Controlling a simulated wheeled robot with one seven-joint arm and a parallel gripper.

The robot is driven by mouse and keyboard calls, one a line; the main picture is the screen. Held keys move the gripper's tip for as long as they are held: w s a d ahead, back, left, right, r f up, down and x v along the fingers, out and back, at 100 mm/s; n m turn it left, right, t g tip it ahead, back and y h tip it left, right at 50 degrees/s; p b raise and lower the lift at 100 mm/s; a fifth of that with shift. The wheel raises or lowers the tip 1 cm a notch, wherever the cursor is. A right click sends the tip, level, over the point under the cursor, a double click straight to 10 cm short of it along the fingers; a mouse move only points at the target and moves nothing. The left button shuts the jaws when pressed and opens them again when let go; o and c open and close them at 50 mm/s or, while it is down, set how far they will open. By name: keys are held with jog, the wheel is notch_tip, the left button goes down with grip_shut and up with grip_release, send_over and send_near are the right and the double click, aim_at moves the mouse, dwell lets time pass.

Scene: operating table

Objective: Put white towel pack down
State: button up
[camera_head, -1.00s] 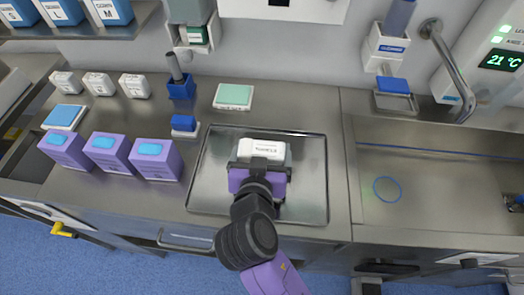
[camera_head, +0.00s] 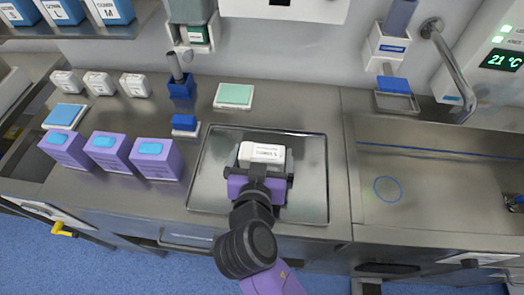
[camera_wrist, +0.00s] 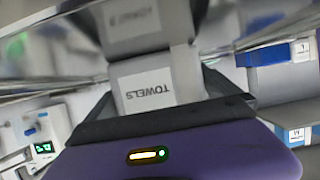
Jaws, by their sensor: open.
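The white towel pack (camera_head: 262,155) is at the steel tray (camera_head: 312,190), over its middle, in the head view. In the wrist view its face reads TOWELS (camera_wrist: 148,95), and a mirrored image of it shows in shiny metal beyond. My gripper (camera_head: 264,168) is at the pack's near side, with its fingers spread at the pack's two ends. The jaws are open. The pack's underside is hidden, so I cannot see its exact contact with the tray.
Several purple boxes (camera_head: 155,160) stand left of the tray. A sink (camera_head: 430,190) lies to the right. The tray around the pack is bare.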

jog(key=v, duration=1)
jog(key=shift+s+r+b, duration=0.15)
jog(key=shift+s+b, duration=0.2)
jog(key=shift+b, duration=0.05)
